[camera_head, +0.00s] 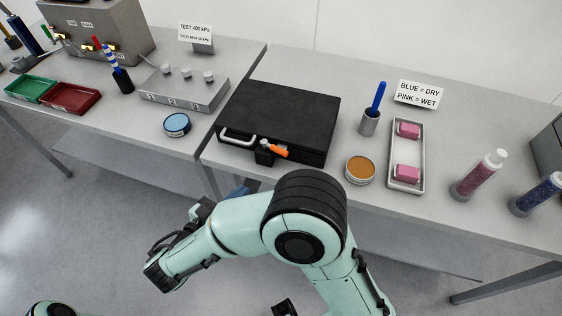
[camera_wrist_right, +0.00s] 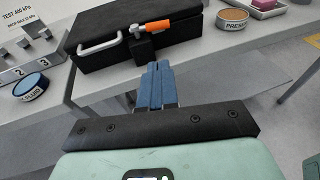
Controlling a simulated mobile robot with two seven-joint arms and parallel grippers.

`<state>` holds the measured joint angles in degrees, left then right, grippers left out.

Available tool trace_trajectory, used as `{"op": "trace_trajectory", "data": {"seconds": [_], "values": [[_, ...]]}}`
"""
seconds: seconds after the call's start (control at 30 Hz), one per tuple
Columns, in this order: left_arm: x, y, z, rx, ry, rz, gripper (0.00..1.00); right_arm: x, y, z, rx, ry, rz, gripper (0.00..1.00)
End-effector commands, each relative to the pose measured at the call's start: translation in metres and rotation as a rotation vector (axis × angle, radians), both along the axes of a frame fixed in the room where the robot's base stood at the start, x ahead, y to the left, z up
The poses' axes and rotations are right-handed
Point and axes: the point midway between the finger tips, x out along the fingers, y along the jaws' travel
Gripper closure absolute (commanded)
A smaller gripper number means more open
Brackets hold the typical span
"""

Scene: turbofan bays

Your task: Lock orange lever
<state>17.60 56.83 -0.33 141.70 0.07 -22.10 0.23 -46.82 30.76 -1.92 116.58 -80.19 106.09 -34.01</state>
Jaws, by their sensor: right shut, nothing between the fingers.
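The orange lever (camera_head: 274,149) is on a small black latch block (camera_head: 264,157) at the front of a black case (camera_head: 283,112). It points to the right, roughly along the front edge. It also shows in the right wrist view (camera_wrist_right: 153,26), beside the case's pale handle (camera_wrist_right: 99,45). My right gripper (camera_wrist_right: 157,70) has its blue fingers shut and empty, pointing toward the latch block from in front, apart from the lever. In the head view the right gripper (camera_head: 240,189) is mostly hidden behind my arm. My left gripper is not in view.
A tin with an orange-brown top (camera_head: 360,169), a tray with pink blocks (camera_head: 407,155) and a blue-handled tool in a cup (camera_head: 371,117) stand right of the case. A blue-topped tin (camera_head: 177,124) is to the left. Table edges run below the case.

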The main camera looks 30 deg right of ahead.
Motion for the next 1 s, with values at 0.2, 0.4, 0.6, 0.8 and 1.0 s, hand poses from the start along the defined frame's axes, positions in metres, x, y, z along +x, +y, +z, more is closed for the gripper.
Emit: {"op": "trace_trajectory", "data": {"seconds": [0.2,0.4,0.6,0.8,1.0], "values": [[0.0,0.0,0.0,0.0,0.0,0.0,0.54,0.007,-0.012,0.008,-0.026,-0.025,0.002,1.0],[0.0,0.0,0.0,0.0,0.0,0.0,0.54,0.024,-0.048,0.0,-0.024,-0.022,-0.001,1.0],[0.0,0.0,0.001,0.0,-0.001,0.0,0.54,0.043,-0.085,-0.009,-0.024,-0.022,0.0,1.0],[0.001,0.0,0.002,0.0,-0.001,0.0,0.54,0.056,-0.11,-0.015,-0.022,-0.022,0.003,1.0],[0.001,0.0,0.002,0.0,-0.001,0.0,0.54,0.062,-0.12,-0.018,-0.022,-0.023,0.005,1.0]]}}
